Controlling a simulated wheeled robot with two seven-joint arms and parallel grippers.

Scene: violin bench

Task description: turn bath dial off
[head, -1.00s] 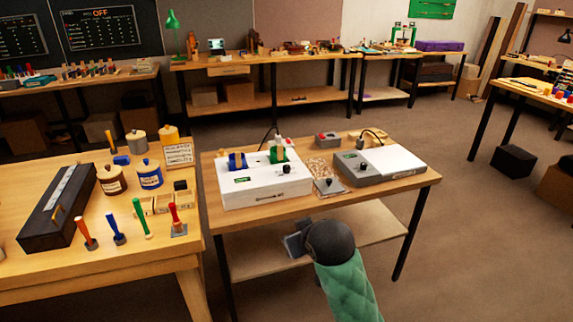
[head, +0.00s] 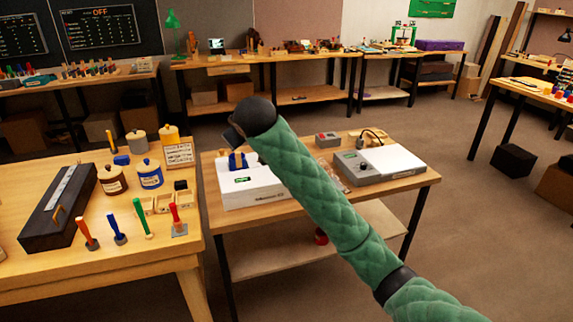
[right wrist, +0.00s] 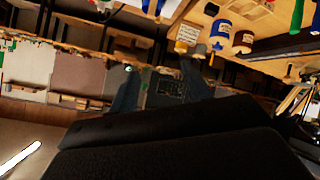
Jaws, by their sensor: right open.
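A grey and white unit (head: 385,161) with a black dial (head: 360,144), a display and a cable stands at the right. The frames do not settle which one is the bath. My right gripper (head: 232,137) is raised above the white box's back left, apart from both dials. The right wrist view shows its fingers (right wrist: 160,86) open and empty. My left gripper is out of view.
A small grey box with a red button (head: 327,139) stands behind the units. The left bench (head: 100,262) holds jars, coloured-handled tools and a long black case (head: 58,207). A red object (head: 320,236) lies on the middle table's lower shelf. A wall screen (head: 100,27) reads OFF.

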